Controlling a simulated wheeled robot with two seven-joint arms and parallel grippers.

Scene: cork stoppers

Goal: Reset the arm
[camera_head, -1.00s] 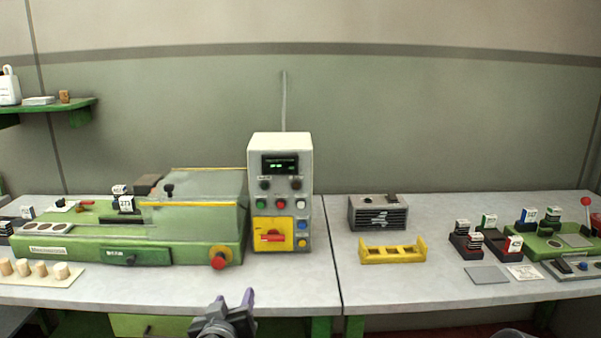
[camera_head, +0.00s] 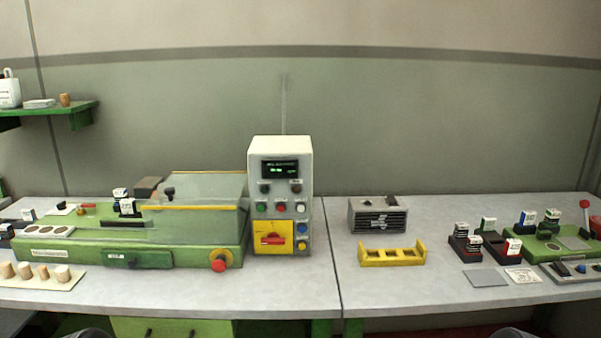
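Neither gripper shows in the head view now. At the bottom edge, a dark rounded piece shows at the left (camera_head: 90,333) and another at the right (camera_head: 512,333); they look like parts of my own arms. Several cork stoppers (camera_head: 42,272) stand on a pale board at the front left of the bench. Whether either gripper holds anything is hidden.
A green machine (camera_head: 190,256) with a white control box (camera_head: 279,150) fills the left bench. A yellow rack (camera_head: 392,256) and a grey vented box (camera_head: 378,215) stand right of the seam. Stamps (camera_head: 466,243) crowd the far right. The bench front in the middle is clear.

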